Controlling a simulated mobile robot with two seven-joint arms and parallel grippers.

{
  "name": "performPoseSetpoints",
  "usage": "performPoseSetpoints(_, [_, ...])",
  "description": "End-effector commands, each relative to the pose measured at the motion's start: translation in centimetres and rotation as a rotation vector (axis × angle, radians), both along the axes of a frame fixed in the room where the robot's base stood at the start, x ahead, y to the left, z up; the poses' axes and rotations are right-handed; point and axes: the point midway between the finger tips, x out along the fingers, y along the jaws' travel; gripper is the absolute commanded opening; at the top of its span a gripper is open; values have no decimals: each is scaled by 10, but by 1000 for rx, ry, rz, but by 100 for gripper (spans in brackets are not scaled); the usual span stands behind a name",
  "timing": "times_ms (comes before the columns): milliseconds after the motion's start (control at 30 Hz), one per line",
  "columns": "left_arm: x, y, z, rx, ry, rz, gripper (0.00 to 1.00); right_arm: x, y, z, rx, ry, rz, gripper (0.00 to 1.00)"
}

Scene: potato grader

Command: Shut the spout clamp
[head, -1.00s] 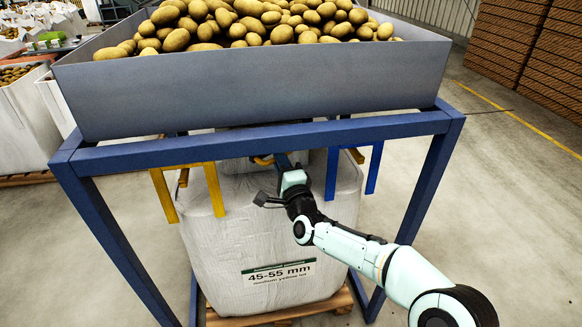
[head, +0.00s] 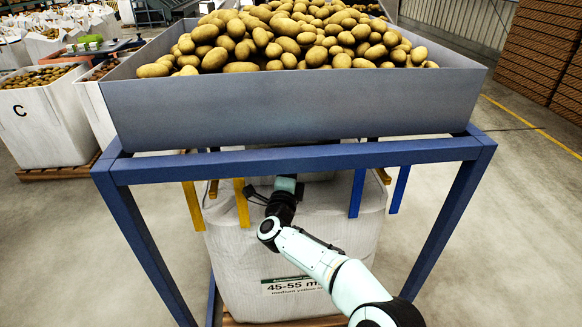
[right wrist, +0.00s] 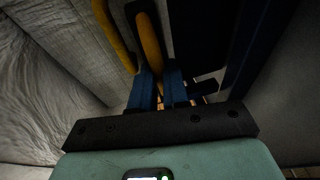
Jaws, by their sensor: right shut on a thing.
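The potato hopper (head: 290,105) stands on a blue frame (head: 300,160). Below it is a white bag (head: 290,230) labelled 45-55 mm. My right arm reaches under the frame's front beam, and its gripper is mostly hidden behind the beam in the head view. In the right wrist view my right gripper (right wrist: 160,88) has its blue fingers shut on a yellow bar (right wrist: 149,45), which looks like the clamp's handle. A second yellow bar (right wrist: 115,35) runs to its left, apart from the fingers. The spout and clamp body cannot be made out clearly. My left gripper is not in view.
Yellow hangers (head: 241,203) and blue hangers (head: 357,193) flank the arm under the beam. Pale bag fabric (right wrist: 50,60) is close on the left in the wrist view. Other bags (head: 45,115) stand at left. Floor right of the frame is clear.

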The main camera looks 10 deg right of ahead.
Motion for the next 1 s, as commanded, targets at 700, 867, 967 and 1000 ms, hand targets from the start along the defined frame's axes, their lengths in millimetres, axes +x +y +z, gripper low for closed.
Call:
performPoseSetpoints(700, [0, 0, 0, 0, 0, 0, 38, -2, 0, 0, 0, 0, 1, 40])
performPoseSetpoints(867, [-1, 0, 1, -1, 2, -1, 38, -13, 4, -2, 0, 1, 3, 40])
performPoseSetpoints(967, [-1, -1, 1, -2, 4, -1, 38, -27, 8, -3, -1, 0, 4, 40])
performPoseSetpoints(1000, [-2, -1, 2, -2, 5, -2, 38, -34, 11, -5, 0, 2, 5, 40])
